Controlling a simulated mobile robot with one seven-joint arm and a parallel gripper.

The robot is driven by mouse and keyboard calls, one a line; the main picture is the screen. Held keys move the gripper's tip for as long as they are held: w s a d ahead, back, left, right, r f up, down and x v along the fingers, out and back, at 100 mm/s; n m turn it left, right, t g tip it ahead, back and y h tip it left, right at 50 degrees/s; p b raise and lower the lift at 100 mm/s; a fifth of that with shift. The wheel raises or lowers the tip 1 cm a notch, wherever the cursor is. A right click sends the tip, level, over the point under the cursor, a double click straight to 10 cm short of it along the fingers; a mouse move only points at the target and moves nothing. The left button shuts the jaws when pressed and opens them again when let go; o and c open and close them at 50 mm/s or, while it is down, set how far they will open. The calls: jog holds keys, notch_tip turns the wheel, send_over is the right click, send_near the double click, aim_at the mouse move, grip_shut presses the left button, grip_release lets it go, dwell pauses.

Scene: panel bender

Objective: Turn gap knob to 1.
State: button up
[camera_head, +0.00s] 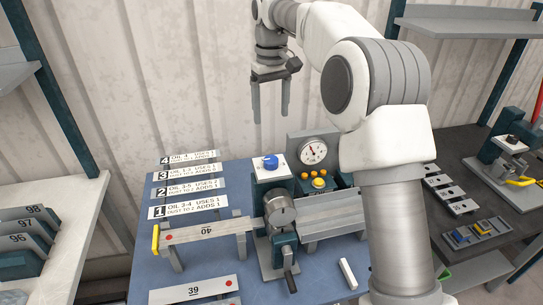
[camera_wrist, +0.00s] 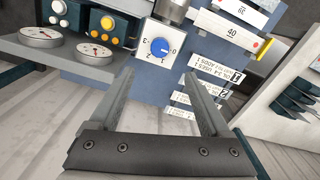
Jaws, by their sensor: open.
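The gap knob looks to be the blue knob (camera_head: 270,161) on a white dial plate on top of the panel bender (camera_head: 270,235). In the wrist view the blue knob (camera_wrist: 159,47) sits on its white plate (camera_wrist: 150,58) with marks around it, seen upside down and too small to read surely. My gripper (camera_head: 271,119) is open and empty, above and behind the knob, with fingers pointing down. In the wrist view my gripper's two fingers (camera_wrist: 160,88) are spread apart below the knob plate, not touching it.
A gauge (camera_head: 313,151) and a yellow button (camera_head: 319,183) stand right of the knob. Numbered label strips (camera_head: 187,206) lie at left. A panel marked 40 (camera_head: 205,232) extends from the bender, with a yellow end stop (camera_head: 155,239). A panel marked 39 (camera_head: 194,291) lies in front.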

aim_at(271, 159)
notch_tip(271, 159, down, 15)
jog(key=shift+r+p, duration=0.1)
jog(key=shift+p, duration=0.25)
grip_shut()
dwell(0.4)
